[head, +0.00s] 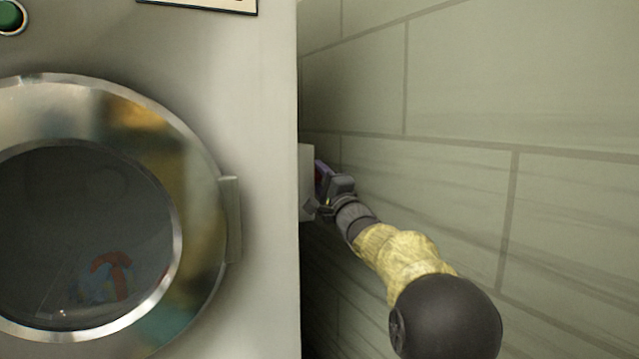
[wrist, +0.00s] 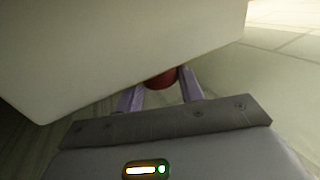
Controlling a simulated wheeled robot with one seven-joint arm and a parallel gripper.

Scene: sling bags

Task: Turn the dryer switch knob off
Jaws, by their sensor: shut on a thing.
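The dryer (head: 262,190) fills the left of the head view, with its round door closed. A pale box (head: 306,180) juts from the dryer's right side. The same box (wrist: 110,50) fills the upper left of the wrist view. A red knob (wrist: 161,79) shows at the box's lower edge, between the two purple fingers of my gripper (wrist: 160,88). My gripper is shut on the red knob. In the head view my gripper (head: 322,180) is at the box, on its right side, and the fingertips are mostly hidden. Which way the knob is turned cannot be told.
A tiled wall (head: 460,100) runs along the right, close to the dryer's side, leaving a narrow gap where my arm reaches in. A green round button (head: 10,18) is at the dryer's upper left. The door handle (head: 231,220) sticks out at the front.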

